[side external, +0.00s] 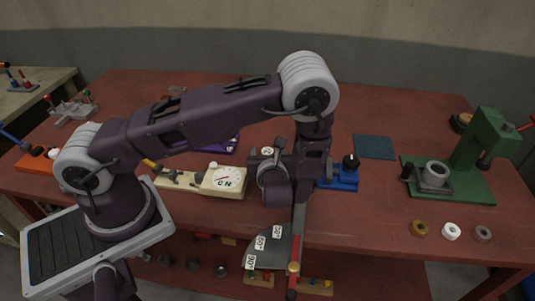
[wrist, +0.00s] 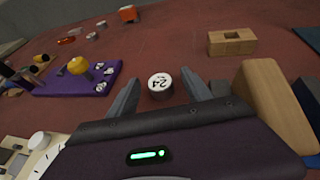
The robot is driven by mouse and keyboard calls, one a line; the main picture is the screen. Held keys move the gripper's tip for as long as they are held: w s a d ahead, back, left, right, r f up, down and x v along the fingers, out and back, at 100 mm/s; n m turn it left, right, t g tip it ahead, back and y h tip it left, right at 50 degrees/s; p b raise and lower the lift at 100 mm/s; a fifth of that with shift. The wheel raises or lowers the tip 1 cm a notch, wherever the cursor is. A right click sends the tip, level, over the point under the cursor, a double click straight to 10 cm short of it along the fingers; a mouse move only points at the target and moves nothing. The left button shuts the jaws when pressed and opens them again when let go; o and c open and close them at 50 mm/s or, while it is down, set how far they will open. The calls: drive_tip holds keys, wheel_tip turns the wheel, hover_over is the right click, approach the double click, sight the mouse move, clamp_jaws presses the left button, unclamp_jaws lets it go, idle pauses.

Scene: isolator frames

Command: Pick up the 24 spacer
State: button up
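The 24 spacer (wrist: 160,86) is a short round piece with a white top marked "24". In the wrist view it stands upright on the red bench, between and just ahead of my fingertips. My gripper (wrist: 161,91) is open and empty, with a grey finger on each side of the spacer and visible gaps to both. In the side view a small white-topped round piece, which looks like the spacer (side external: 267,151), sits between my gripper's fingertips (side external: 267,148). Much of the gripper is hidden there behind my wrist.
A tan block (wrist: 272,105) stands close to the right finger, and a slotted wooden block (wrist: 232,42) lies beyond. A purple board (wrist: 75,85) with a yellow knob lies left. A blue fixture (side external: 345,179) and a green press (side external: 475,160) stand right. Bench behind the spacer is mostly clear.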

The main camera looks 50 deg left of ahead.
clamp_jaws()
drive_tip(key=shift+r, duration=0.15)
